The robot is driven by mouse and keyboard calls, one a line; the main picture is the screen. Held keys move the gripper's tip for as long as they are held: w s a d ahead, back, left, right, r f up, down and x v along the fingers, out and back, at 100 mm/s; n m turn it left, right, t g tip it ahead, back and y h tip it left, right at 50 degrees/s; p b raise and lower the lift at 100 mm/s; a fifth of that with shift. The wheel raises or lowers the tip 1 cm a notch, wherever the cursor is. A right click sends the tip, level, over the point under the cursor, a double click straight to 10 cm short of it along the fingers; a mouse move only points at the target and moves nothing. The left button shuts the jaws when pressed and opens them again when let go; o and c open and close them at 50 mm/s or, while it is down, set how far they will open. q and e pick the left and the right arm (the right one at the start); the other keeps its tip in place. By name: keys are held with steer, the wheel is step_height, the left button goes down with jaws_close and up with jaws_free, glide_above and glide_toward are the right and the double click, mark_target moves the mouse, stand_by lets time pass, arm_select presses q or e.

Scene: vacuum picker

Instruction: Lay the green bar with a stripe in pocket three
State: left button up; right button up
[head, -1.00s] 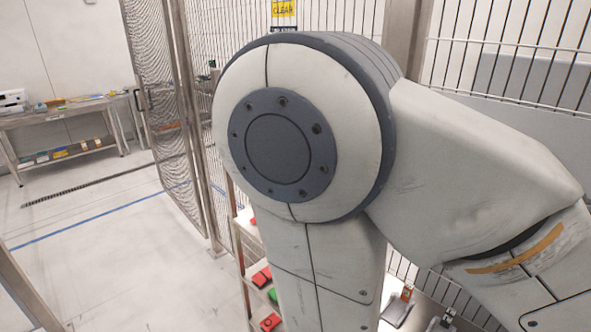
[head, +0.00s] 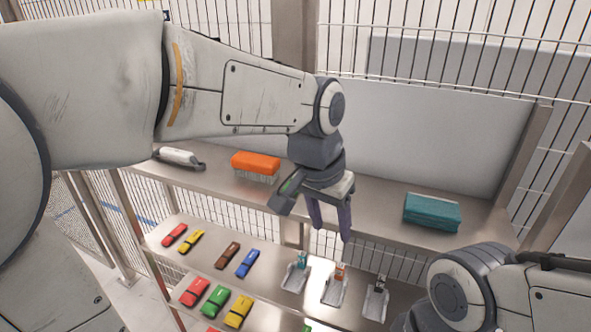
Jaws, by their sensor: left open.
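A green bar (head: 215,300) lies on the lower shelf between a red and a yellow bar; whether it has a stripe is too small to tell. A second green piece (head: 307,328) is cut off at the bottom edge. My left gripper (head: 330,217) is open and empty, pointing down in front of the upper shelf, above and apart from the pockets. My right arm shows at lower right; its gripper is not in view.
Red, yellow, brown and blue bars (head: 247,263) lie around on the lower shelves. A grey panel and wire fence stand behind.

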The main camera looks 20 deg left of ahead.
arm_select(q)
steer(key=w+a+r+n+t+y+p, duration=0.1)
steer(key=w+a+r+n+t, duration=0.15)
steer(key=w+a+r, duration=0.75)
steer(key=shift+g, duration=0.35)
steer(key=f, duration=0.3)
steer(key=a+f+p, duration=0.1)
steer(key=shift+s+f, duration=0.2)
steer(key=shift+f, duration=0.15)
steer(key=p+x, duration=0.1)
steer(key=x, duration=0.1)
steer(key=p+x, duration=0.1)
steer(key=x, duration=0.1)
steer(key=shift+w+f, duration=0.2)
steer(key=shift+w, duration=0.3)
steer(key=shift+w+d+f, duration=0.1)
steer(key=shift+w+f, duration=0.1)
steer(key=shift+f, duration=0.2)
jaws_close()
